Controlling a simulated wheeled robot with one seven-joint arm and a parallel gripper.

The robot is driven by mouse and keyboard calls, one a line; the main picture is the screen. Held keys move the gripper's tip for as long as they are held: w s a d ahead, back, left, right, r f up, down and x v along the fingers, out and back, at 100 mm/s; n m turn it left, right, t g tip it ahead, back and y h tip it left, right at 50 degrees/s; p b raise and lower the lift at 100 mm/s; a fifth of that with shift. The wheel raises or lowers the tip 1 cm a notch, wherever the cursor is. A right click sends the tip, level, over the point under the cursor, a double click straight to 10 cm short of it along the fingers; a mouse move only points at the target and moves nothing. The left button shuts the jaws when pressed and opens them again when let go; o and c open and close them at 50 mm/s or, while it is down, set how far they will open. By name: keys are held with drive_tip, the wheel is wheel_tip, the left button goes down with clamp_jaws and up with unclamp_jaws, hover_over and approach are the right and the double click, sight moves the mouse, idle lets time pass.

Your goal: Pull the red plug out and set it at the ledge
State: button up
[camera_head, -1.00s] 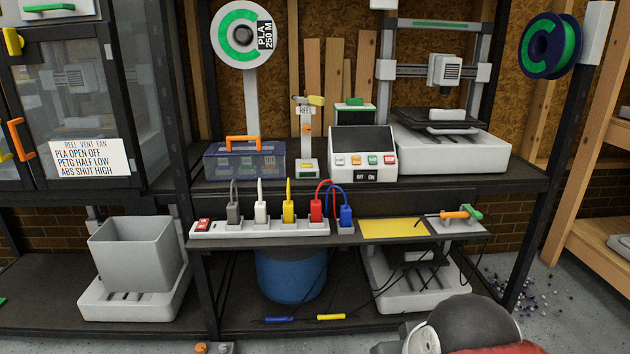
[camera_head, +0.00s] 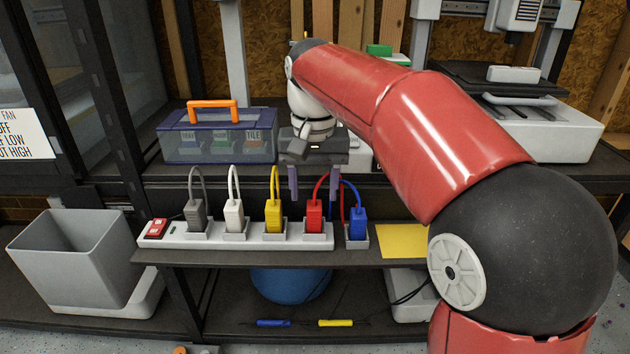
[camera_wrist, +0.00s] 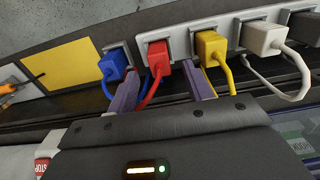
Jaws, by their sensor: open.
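The red plug (camera_head: 314,211) stands upright in the right end of the white power strip (camera_head: 185,238), its red cord looping up and right. In the wrist view the red plug (camera_wrist: 157,62) shows beyond and between my fingertips. My gripper (camera_head: 314,186) is open and empty, its two purple fingers pointing down above the red plug in the head view. In the wrist view my gripper (camera_wrist: 162,88) has one finger toward the blue plug and the other toward the yellow one. The strip sits on a narrow dark ledge (camera_head: 225,258) with a yellow pad (camera_head: 402,241).
The yellow plug (camera_head: 273,214) and the blue plug (camera_head: 357,223) flank the red one closely. White (camera_head: 234,215) and grey (camera_head: 196,214) plugs stand farther left. A blue toolbox (camera_head: 218,138) sits on the shelf behind. The visible part of the yellow pad is clear.

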sight(314, 205)
wheel_tip(314, 205, down, 6)
drive_tip(key=shift+f+b, duration=0.1)
drive_tip(key=shift+b, duration=0.45)
drive_tip(key=c, duration=1.1)
drive_tip(key=shift+r+p, duration=2.25)
drive_tip(key=shift+r, duration=0.1)
